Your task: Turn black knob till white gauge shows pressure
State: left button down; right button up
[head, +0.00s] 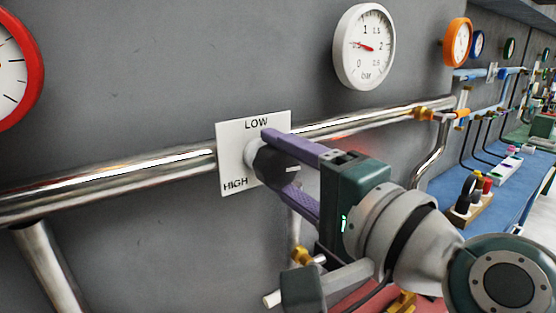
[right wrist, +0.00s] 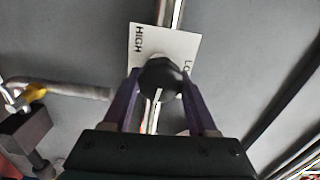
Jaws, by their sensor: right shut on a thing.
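The black knob (head: 270,163) sits on a white plate (head: 230,151) marked LOW at the top and HIGH at the lower left. My right gripper (head: 278,165) is shut on the knob, its purple fingers on opposite sides. In the right wrist view the knob (right wrist: 161,78) shows between the fingertips, with the plate (right wrist: 187,45) behind it. The white gauge (head: 364,47) hangs on the wall above and to the right. It is marked in bar, and its red needle points left and slightly up. My left gripper is not in view.
A shiny pipe (head: 110,182) runs along the grey wall past the plate. A red gauge (head: 15,65) is cut off at the left edge, and an orange gauge (head: 457,42) hangs at the right. A blue bench (head: 500,210) holds small parts at the right.

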jog(key=shift+m, duration=0.3)
jog(key=o, duration=1.4)
jog(key=b+v, duration=0.1)
jog(key=v, duration=0.9)
